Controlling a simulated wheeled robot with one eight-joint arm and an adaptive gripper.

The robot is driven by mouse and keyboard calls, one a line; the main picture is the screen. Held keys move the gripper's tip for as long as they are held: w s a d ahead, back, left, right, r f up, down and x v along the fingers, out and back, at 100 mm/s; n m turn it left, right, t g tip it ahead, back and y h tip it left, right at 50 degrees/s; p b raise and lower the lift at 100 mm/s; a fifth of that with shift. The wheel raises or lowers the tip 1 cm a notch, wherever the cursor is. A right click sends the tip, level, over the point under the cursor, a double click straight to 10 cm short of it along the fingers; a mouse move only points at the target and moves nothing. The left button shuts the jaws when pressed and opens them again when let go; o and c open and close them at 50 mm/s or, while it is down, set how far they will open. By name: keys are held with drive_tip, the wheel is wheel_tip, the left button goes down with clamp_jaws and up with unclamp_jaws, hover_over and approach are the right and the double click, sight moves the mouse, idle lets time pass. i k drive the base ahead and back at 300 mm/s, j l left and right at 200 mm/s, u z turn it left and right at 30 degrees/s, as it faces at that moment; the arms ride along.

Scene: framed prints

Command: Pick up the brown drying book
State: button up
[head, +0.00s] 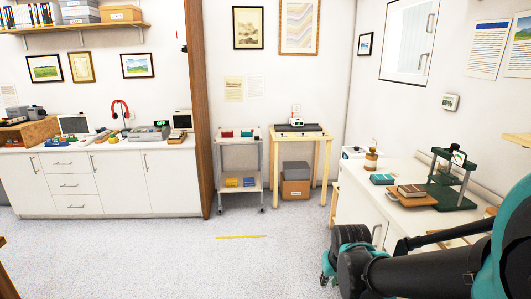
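A brown book (411,189) lies flat on a tan board on the white counter (382,212) at the right of the head view. It looks like a thick block with pale page edges. A green press (455,180) stands right behind it on the right, very near it. A teal book (381,179) lies to its left, apart from it. My dark arm with teal joints (420,272) fills the lower right in front of the counter. No gripper fingertips can be made out.
A brown and glass bottle (371,160) stands near the counter's far end. A wheeled cart (240,165) and a wooden stand (299,137) are by the back wall. A long white cabinet (120,180) is at left. The grey floor in the middle is clear, with a yellow strip (241,237).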

sight(413, 190)
drive_tip(key=z, duration=1)
